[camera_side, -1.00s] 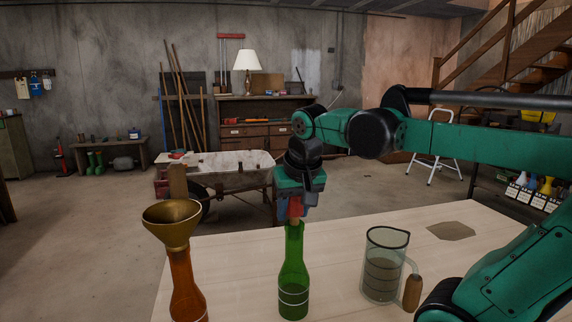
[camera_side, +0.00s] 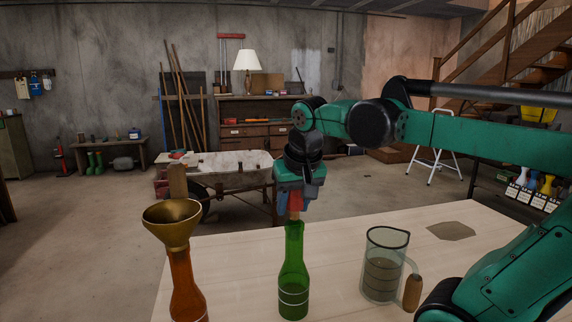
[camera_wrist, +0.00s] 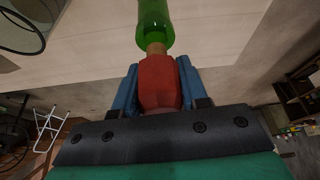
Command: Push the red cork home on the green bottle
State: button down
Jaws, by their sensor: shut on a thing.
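The green bottle (camera_side: 293,270) stands upright on the light wooden table, its mouth directly below my gripper (camera_side: 295,207). My gripper is shut on the red cork (camera_side: 293,200). The wrist view shows the cork's red head (camera_wrist: 158,82) between the blue fingers. A tan stem (camera_wrist: 156,48) runs from the head to the bottle's mouth, and part of it shows above the rim. The wrist view also shows the bottle's neck (camera_wrist: 154,20), in line with the cork. I cannot tell how deep the stem sits inside the neck.
An amber bottle (camera_side: 186,285) with a brass funnel (camera_side: 172,222) in it stands left of the green bottle. A clear jug (camera_side: 384,268) with a wooden handle stands to the right. A flat grey-brown patch (camera_side: 451,231) lies at the table's back right.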

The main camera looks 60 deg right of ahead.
jog(key=shift+f, duration=0.6)
jog(key=shift+c, duration=1.9)
grip_release()
jog(key=shift+r, duration=0.55)
jog(key=shift+f, duration=0.6)
jog(key=r, duration=0.7)
jog(key=shift+w+r, duration=0.4)
jog(key=w+f+m, duration=0.1)
jog(key=w+f, duration=0.2)
jog(key=w, duration=0.5)
send_over(239, 278)
notch_tip(239, 278, down, 4)
jog(key=shift+m+g, duration=0.4)
jog(key=f, duration=2)
jog(key=shift+s+a+f, duration=0.15)
jog(key=shift+s+a, duration=0.25)
